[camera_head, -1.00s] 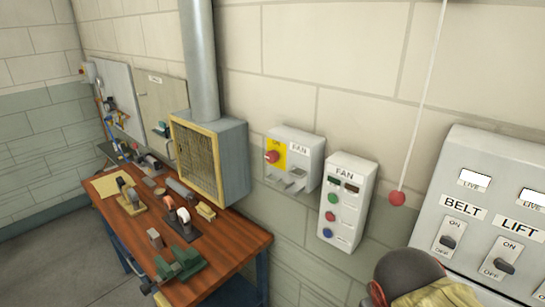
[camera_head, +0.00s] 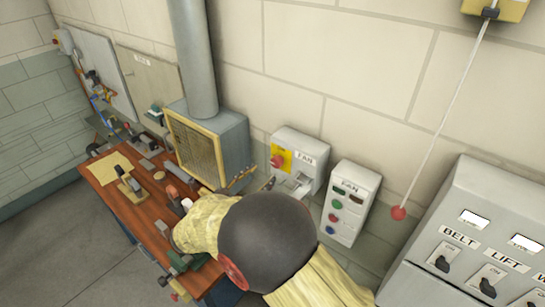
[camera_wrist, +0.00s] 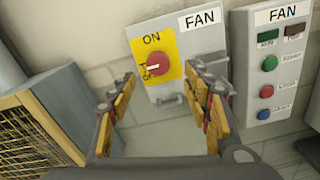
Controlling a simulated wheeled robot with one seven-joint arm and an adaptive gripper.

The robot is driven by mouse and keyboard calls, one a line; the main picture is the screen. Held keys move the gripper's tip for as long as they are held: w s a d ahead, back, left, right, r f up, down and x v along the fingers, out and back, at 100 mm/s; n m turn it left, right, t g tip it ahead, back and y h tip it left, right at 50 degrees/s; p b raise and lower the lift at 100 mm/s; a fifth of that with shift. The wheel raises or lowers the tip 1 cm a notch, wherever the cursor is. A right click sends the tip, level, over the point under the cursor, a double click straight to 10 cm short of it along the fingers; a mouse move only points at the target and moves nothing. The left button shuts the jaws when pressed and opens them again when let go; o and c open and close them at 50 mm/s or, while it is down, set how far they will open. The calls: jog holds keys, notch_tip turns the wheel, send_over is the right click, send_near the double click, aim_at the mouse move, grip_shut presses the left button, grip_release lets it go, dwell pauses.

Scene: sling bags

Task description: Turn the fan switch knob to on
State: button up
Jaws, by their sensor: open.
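The fan switch box (camera_head: 312,147) is a grey wall box labelled FAN with a yellow plate and a red knob (camera_head: 277,161). In the wrist view the red knob (camera_wrist: 156,65) sits on the yellow plate (camera_wrist: 167,46), with ON above it and lettering partly hidden by the knob at its lower left. The knob's white mark lies about level. My gripper (camera_wrist: 165,95) is open in front of the box, its yellow-padded fingers below and to either side of the knob, apart from it. In the head view my arm hides much of the gripper.
A second FAN box (camera_head: 350,205) with several buttons hangs just right. A wire-fronted duct hood (camera_head: 198,146) stands left above the wooden workbench (camera_head: 110,200). A pull cord with a red ball (camera_head: 398,213) hangs right, beside a BELT and LIFT panel (camera_head: 440,290).

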aim_at(274, 163)
jog(key=p+x, duration=0.1)
jog(key=x, duration=0.6)
jog(key=shift+w, duration=0.35)
jog(key=c, duration=0.3)
jog(key=c, duration=0.8)
jog(key=shift+c, duration=0.3)
